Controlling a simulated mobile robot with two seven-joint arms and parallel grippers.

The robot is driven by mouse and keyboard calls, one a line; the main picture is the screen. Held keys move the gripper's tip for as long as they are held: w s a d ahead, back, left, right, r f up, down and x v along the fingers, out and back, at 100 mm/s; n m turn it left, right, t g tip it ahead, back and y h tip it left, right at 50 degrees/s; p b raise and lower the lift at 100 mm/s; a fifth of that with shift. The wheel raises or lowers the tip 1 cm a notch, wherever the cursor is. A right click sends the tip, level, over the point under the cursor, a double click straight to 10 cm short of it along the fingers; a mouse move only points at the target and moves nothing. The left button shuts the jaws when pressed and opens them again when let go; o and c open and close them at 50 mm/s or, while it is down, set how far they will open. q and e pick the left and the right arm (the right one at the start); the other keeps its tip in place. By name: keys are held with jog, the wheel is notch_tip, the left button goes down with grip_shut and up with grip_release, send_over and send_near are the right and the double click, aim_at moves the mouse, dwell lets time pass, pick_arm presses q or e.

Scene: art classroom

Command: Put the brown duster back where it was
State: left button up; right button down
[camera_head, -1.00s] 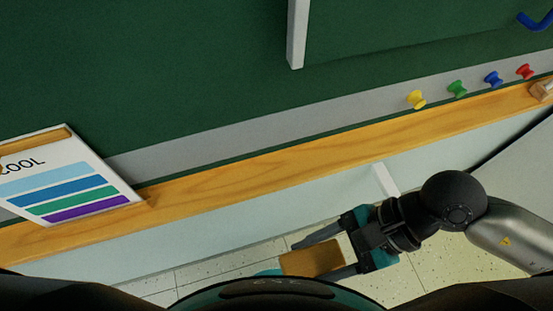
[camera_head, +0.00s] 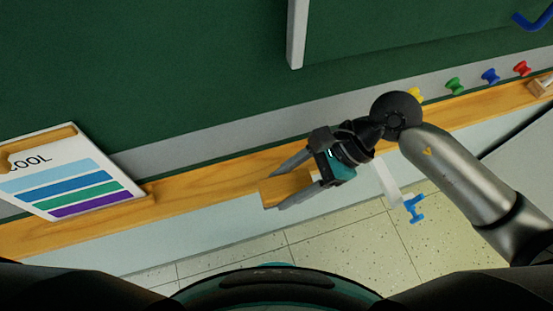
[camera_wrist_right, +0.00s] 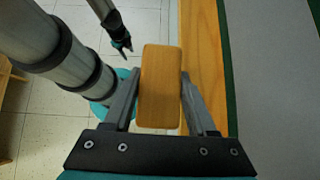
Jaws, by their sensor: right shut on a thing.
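The brown duster (camera_head: 286,189) is a wooden-looking block held between the fingers of my right gripper (camera_head: 293,184). In the head view it overlaps the front edge of the wooden ledge (camera_head: 190,194) under the green board; whether it touches the ledge I cannot tell. In the right wrist view the duster (camera_wrist_right: 160,88) sits between the two fingers, with the ledge (camera_wrist_right: 202,45) to its right. My left gripper (camera_wrist_right: 123,45) shows small at the top of the wrist view; its opening is unclear.
A colour-striped card (camera_head: 72,180) leans on the ledge at left. Yellow (camera_head: 415,94), green (camera_head: 455,86), blue (camera_head: 490,76) and red (camera_head: 522,69) pins line the right side. A small block (camera_head: 541,86) lies at the far right. The ledge between card and duster is clear.

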jog(key=w, duration=0.2)
jog(key=w+a, duration=0.1)
jog(key=w, duration=0.1)
jog(key=shift+w+a, duration=0.15)
jog(key=shift+a, duration=0.05)
jog(key=shift+w+a+f, duration=0.15)
jog(key=shift+w+f, duration=0.2)
jog(key=shift+f, duration=0.25)
jog(key=shift+w+a+f, duration=0.1)
jog(key=shift+w+f, duration=0.2)
jog(key=shift+f, duration=0.65)
jog(key=shift+f, duration=0.1)
jog(key=shift+c, duration=1)
grip_release()
